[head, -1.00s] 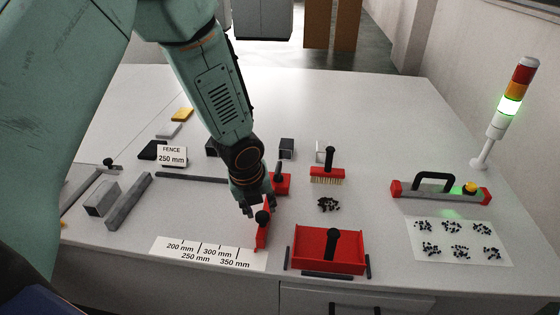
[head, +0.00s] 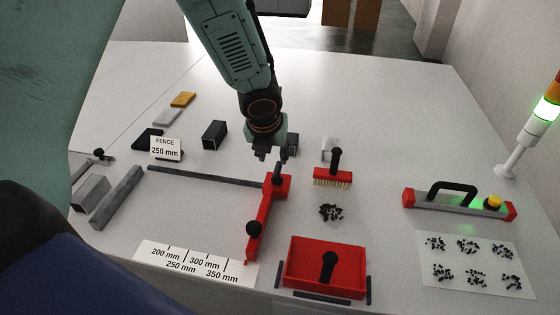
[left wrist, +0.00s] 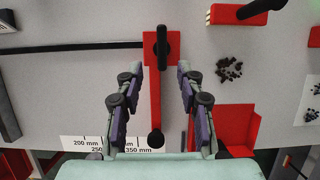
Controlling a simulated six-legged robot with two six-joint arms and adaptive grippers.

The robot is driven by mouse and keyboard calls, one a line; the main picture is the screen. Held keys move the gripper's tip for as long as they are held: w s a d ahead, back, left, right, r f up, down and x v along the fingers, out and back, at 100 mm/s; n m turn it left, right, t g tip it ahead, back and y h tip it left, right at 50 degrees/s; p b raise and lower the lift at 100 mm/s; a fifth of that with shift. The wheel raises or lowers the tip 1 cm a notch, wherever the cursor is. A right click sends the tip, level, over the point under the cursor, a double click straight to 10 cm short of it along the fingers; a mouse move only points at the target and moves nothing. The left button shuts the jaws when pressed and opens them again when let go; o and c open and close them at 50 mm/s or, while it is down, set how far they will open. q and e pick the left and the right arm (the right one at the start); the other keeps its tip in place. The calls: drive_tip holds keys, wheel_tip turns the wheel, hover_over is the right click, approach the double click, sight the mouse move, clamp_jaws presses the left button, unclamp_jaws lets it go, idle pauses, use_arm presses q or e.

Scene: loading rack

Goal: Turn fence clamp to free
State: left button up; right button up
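The red fence (head: 259,222) lies across the near table, with a black knob (head: 254,229) near its front end. The fence clamp, a black lever (head: 278,173), stands on the red block at the fence's far end, beside a dark rail (head: 205,175). In the left wrist view the lever (left wrist: 162,42) points roughly along the fence. My left gripper (head: 270,156) is above and just behind the clamp in the head view. The left wrist view shows its fingers (left wrist: 160,68) spread and empty, one on each side of the fence. My right gripper is not in view.
A scale card (head: 195,262) lies left of the fence's front end. A red tray (head: 325,265) and a red brush (head: 333,175) stand to its right. A sign (head: 166,148) reads "FENCE 250 mm".

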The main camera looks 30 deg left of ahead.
sight(277, 169)
use_arm(q)
drive_tip(key=b+x, duration=0.2)
drive_tip(key=x, duration=0.4)
drive_tip(key=shift+w, duration=0.15)
drive_tip(key=shift+w+d+f, duration=0.1)
drive_tip(key=shift+f, duration=0.45)
drive_tip(key=shift+w+f, duration=0.15)
drive_tip(key=shift+w, duration=0.1)
drive_tip(key=shift+c, duration=0.8)
drive_tip(key=shift+s, duration=0.2)
drive_tip(key=c, duration=0.4)
clamp_jaws()
